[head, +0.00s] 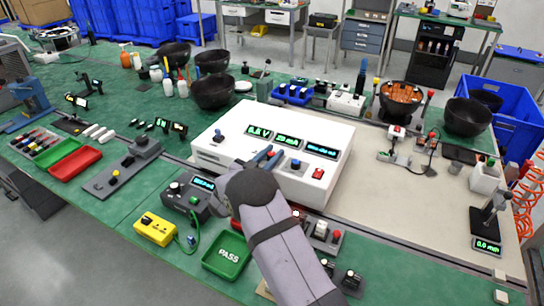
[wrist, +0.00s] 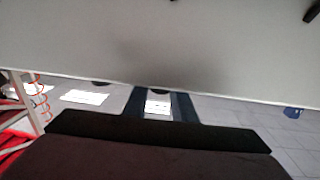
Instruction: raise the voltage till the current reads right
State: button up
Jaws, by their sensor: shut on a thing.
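The white power supply (head: 340,135) stands mid-bench in the head view. Its green voltage display (head: 258,131) seems to read 0.8 V. The current display (head: 288,140) beside it seems to read 20 mA. A third, bluish display (head: 321,149) is too small to read surely. My gripper (head: 265,156) is at the front panel below the voltage display, shut on what seems to be a knob; the jaws and my arm hide it. In the wrist view a pale grey surface fills the top, with a dark shape below; no knob shows there.
A dark knob (head: 218,136) is left of the displays and a red button (head: 318,173) is right of my gripper. A dark meter box (head: 190,195), a yellow box (head: 155,229) and a green PASS tray (head: 227,255) lie close in front. The beige mat at right has free room.

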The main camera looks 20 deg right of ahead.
aim_at(269, 157)
jog(key=o, duration=1)
jog(key=shift+b+v, duration=1)
jog(key=shift+v, duration=2.75)
jog(key=shift+w, duration=0.1)
